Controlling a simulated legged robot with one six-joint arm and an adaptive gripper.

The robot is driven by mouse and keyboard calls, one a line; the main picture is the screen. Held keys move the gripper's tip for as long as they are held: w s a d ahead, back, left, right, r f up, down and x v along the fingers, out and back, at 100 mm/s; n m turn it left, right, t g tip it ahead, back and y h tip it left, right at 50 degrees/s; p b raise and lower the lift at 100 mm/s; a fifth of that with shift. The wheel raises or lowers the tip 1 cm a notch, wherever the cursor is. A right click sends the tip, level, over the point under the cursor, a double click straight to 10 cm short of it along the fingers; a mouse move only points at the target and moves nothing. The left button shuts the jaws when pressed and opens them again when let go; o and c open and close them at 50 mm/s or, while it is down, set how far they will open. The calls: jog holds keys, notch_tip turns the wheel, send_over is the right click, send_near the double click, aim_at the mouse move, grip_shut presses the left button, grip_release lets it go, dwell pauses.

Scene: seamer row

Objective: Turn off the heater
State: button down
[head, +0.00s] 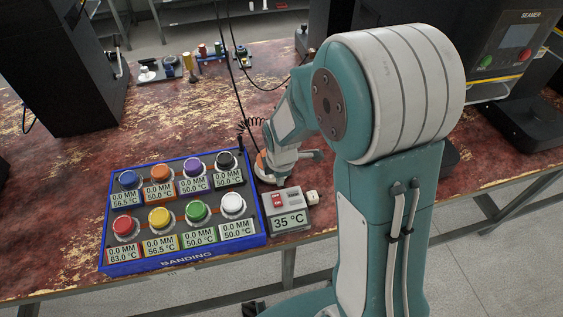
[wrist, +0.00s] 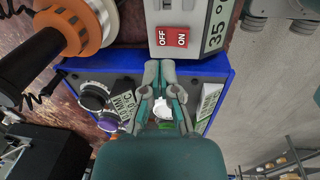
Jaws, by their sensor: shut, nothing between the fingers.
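The heater is a small grey box (head: 288,222) with a 35 °C display, just right of the blue panel. Its red switch (head: 278,201) sits on top. In the wrist view the red rocker switch (wrist: 173,37) is marked OFF on the left and ON on the right; I cannot tell which side is pressed. My gripper (wrist: 160,65) is shut and empty, its fingertips just below the switch in that view. I cannot tell their height above it or any contact. In the head view the fingers are not clear behind my arm.
The blue banding panel (head: 184,264) has several coloured knobs and displays. Beside the heater's back is an orange-ringed tool with a black handle (wrist: 34,52). Black cables (head: 238,80) hang over the table. A dark machine (head: 70,60) stands at the back left.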

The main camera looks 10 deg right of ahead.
jog(key=s+d+r+m+t, duration=0.1)
jog(key=s+r+m, duration=0.25)
jog(key=r, duration=0.45)
jog(key=s+r+m+t, duration=0.1)
jog(key=s+r+m, duration=0.25)
jog(key=r, duration=0.55)
jog(key=s+r+m+t, duration=0.1)
jog(key=s+r+m, duration=0.1)
jog(key=s+m, duration=0.3)
jog(key=s+d+r+m+t, duration=0.1)
jog(key=s+r+m, duration=0.2)
jog(key=s+m, duration=0.2)
jog(key=shift+s+d+r+m, duration=0.2)
jog(key=shift+r+m, duration=0.1)
jog(key=shift+m, duration=0.2)
